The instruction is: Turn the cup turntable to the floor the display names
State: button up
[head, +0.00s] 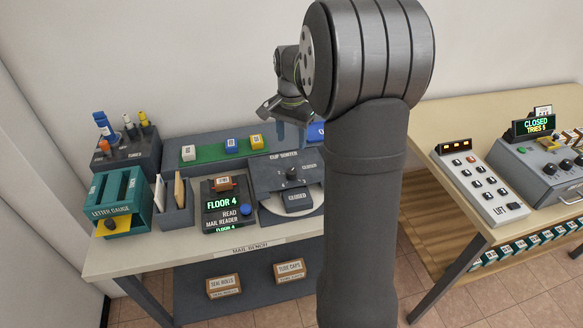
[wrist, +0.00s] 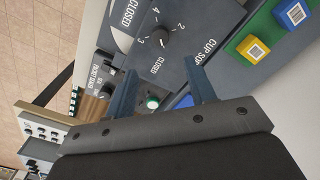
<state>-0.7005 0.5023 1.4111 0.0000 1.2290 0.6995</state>
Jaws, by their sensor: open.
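The mail reader display (head: 221,203) on the bench reads FLOOR 4. The cup sorter (head: 262,167) stands to its right, a dark panel over a pale round turntable (head: 313,198) whose front plate reads CLOSED. A black knob (head: 292,174) sits on the panel; in the wrist view the knob (wrist: 160,38) is ringed by the marks 2, 3, 4 and CLOSED. I cannot tell surely which mark it points at. My gripper (head: 290,132) is above and behind the sorter. In the wrist view my gripper (wrist: 163,88) is open and empty, its fingers apart from the knob.
A green strip (head: 208,153) behind holds white, blue and yellow blocks. A letter gauge (head: 118,203) and a tube rack (head: 125,150) stand at the left. My arm hides the bench's right end. A lift panel (head: 480,186) is on the right table.

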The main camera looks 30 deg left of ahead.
aim_at(292, 171)
notch_tip(292, 171, down, 12)
dwell(0.4)
jog(key=shift+c, duration=0.2)
grip_shut()
